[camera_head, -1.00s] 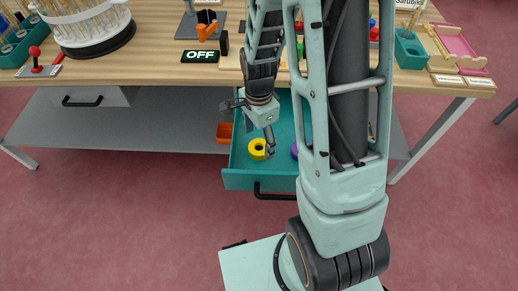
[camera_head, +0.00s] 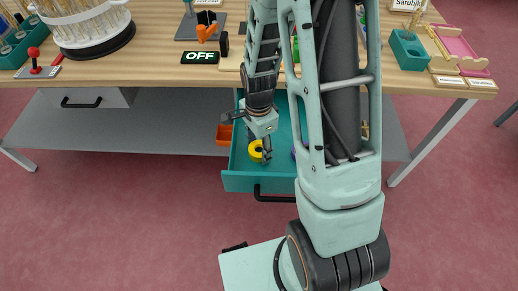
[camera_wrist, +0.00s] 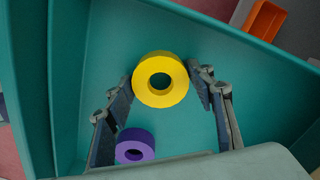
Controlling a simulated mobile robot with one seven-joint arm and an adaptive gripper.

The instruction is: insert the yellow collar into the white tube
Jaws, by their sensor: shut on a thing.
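The yellow collar (camera_wrist: 158,98) is a thick ring with a round hole in the open teal drawer (camera_head: 240,182). In the head view the collar (camera_head: 254,147) shows partly behind a finger. My gripper (camera_wrist: 164,79) is shut on the collar, with one fingertip at each side of it. In the head view my gripper (camera_head: 262,146) is down inside the drawer. I cannot make out whether the collar touches the drawer floor. I cannot pick out the white tube in these views.
A purple ring (camera_wrist: 135,149) lies in the drawer close to my left finger. The drawer walls stand around my gripper. An orange bin (camera_head: 224,134) is left of the drawer. The wooden table (camera_head: 150,60) above carries several objects, including a white round holder of wheat ears (camera_head: 85,30).

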